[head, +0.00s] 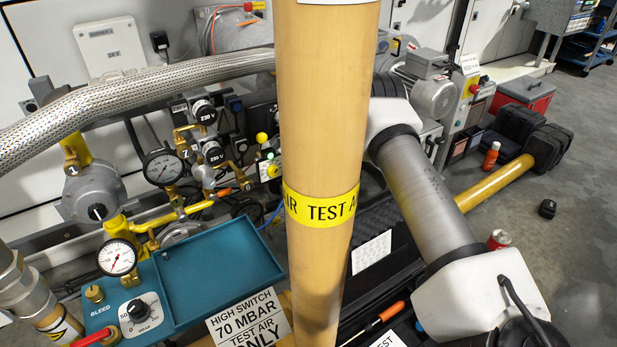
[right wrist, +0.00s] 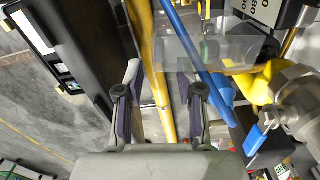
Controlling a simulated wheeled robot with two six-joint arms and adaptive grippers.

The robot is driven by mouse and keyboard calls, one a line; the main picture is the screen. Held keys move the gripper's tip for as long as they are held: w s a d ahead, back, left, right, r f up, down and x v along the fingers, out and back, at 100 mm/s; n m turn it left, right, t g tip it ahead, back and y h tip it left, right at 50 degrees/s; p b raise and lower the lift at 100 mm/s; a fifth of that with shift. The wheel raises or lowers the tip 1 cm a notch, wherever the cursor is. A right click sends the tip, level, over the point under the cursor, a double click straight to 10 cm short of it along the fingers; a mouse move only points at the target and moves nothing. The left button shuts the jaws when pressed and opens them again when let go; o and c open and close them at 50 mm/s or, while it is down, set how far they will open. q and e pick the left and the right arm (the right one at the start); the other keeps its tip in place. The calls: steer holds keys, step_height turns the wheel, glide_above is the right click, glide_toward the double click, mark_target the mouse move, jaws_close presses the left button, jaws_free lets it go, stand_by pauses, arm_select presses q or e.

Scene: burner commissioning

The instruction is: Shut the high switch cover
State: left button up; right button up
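A clear, see-through plate (right wrist: 222,52) shows in the right wrist view, just beyond my fingertips; it may be the high switch cover, but I cannot tell for certain, nor its hinge or angle. My right gripper (right wrist: 160,82) is open, its two fingers apart with no object visibly clamped. I cannot tell if a finger touches the plate. In the head view my right arm reaches in from the lower right, and its gripper is hidden behind the thick tan pipe. No switch cover is clearly visible there. My left gripper is not in view.
The tan pipe (head: 325,110) blocks the middle of the head view. A teal test box (head: 220,262) with a gauge (head: 117,257) and a "HIGH SWITCH 70 MBAR" card (head: 248,318) stand at the lower left. A blue-handled valve (right wrist: 262,130) is right of my right gripper.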

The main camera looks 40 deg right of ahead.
step_height(320, 180, up, 8)
steer(key=shift+r, duration=0.2)
jaws_close()
steer(key=s+d+f+n+t+y+b, duration=0.25)
steer(key=s+d+n, duration=0.2)
steer(key=n, duration=0.55)
steer(key=s+d+f+n+t+y+b, duration=0.1)
steer(key=s+d+f+n+t+y, duration=0.2)
steer(key=d+n, duration=0.45)
steer(key=w+a+f+n+h+b, duration=0.1)
steer(key=w+a+f+b, duration=0.4)
steer(key=a, duration=0.4)
steer(key=shift+w+a+f+n+b, duration=0.2)
steer(key=shift+w+f+n+b, duration=0.2)
steer(key=shift+w+f, duration=0.25)
